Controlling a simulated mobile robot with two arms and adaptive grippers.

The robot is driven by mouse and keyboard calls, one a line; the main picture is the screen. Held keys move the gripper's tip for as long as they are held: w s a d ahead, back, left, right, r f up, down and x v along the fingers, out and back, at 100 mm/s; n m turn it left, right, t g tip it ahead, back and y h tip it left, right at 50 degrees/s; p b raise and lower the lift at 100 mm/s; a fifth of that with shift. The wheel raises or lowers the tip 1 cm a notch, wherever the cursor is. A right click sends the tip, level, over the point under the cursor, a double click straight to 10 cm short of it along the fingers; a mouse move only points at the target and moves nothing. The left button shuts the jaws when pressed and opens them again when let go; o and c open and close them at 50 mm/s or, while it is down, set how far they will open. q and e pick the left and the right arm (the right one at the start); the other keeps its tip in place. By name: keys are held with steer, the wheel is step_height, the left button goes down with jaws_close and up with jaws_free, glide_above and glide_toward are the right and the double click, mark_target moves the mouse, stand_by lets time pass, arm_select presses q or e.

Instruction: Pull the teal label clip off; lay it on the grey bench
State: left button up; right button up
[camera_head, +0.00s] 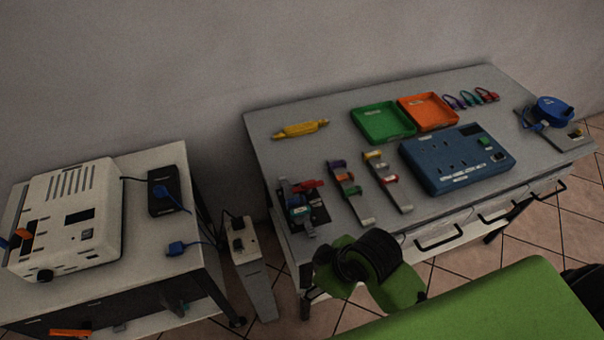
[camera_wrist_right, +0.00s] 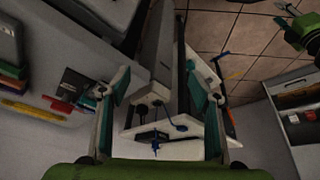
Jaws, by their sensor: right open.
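I cannot make out the teal label clip for certain. A small blue-teal piece (camera_head: 298,211) sits on the dark fixture at the front left of the grey bench (camera_head: 300,155), beside a red piece (camera_head: 310,184). My right gripper (camera_wrist_right: 155,78) is open, with teal-padded fingers spread wide and nothing between them. In the right wrist view, the white socket box and blue cable lie beyond and below the fingers. In the head view, my dark wrist and green arm are in front of the bench's front edge and hide the fingertips.
Two clip racks (camera_head: 347,193) (camera_head: 388,182), a yellow tool (camera_head: 300,129), a green tray (camera_head: 383,132), an orange tray (camera_head: 428,123) and a blue socket panel (camera_head: 465,170) occupy the bench. A socket pedestal (camera_head: 250,265) stands between bench and white cart (camera_head: 130,300).

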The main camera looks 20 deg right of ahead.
steer(key=w+a+r+n+y, duration=0.1)
steer(key=w+a+r+n, duration=0.1)
steer(key=w+a+n, duration=0.3)
steer(key=n+g+h, duration=0.4)
steer(key=n, duration=1.9)
glide_toward(301, 212)
arm_select(q)
steer(key=shift+w+a+r+p, duration=0.15)
steer(key=shift+a+r+p, duration=0.05)
steer(key=shift+r+p, duration=0.35)
steer(key=shift+w+a+r+p, duration=0.1)
steer(key=shift+a+r+p, duration=0.1)
steer(key=shift+r+p, duration=0.35)
arm_select(e)
steer(key=f, duration=0.9)
steer(key=shift+s+d, duration=0.1)
steer(key=shift+d, duration=0.1)
steer(key=c, duration=1.1)
steer(key=shift+c, duration=0.7)
arm_select(q)
steer(key=shift+r+p, duration=0.3)
arm_select(e)
steer(key=shift+r, duration=0.25)
